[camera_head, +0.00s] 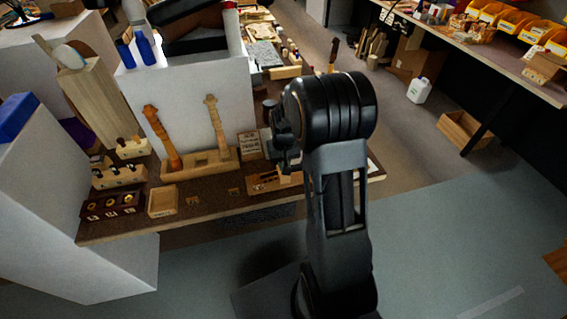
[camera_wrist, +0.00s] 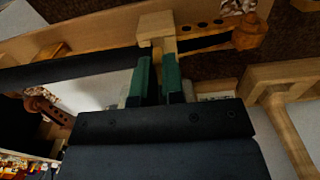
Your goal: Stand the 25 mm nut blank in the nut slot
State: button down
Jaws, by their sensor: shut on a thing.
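My gripper (camera_wrist: 160,62) shows in the wrist view with green finger pads, shut on a pale wooden piece (camera_wrist: 157,28), which looks like the nut blank. The piece stands out past the fingertips, beside the gap between a long dark bar (camera_wrist: 70,70), which looks like a fingerboard, and a brown scroll (camera_wrist: 250,36) with a row of dark holes next to it. The nut slot itself is not clearly visible. I cannot tell whether the piece touches anything. In the head view my gripper (camera_head: 286,158) is low over the bench, partly hidden by my arm.
Two wooden necks (camera_head: 162,137) stand in a wooden stand (camera_head: 200,164) left of my gripper on the bench (camera_head: 130,228). A small wooden tray (camera_head: 162,201) and a dark holder (camera_head: 112,206) stand further left. A white panel (camera_head: 190,100) rises behind.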

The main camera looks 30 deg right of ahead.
jog(key=shift+f+b, duration=0.35)
jog(key=shift+f, duration=0.1)
dwell(0.6)
dwell(0.6)
jog(key=c, duration=1.1)
grip_release()
jog(key=shift+c, duration=0.2)
jog(key=shift+r, duration=0.15)
notch_tip(320, 180, up, 14)
jog(key=shift+f+p, duration=0.2)
jog(key=shift+p, duration=0.25)
jog(key=shift+w+f, duration=0.1)
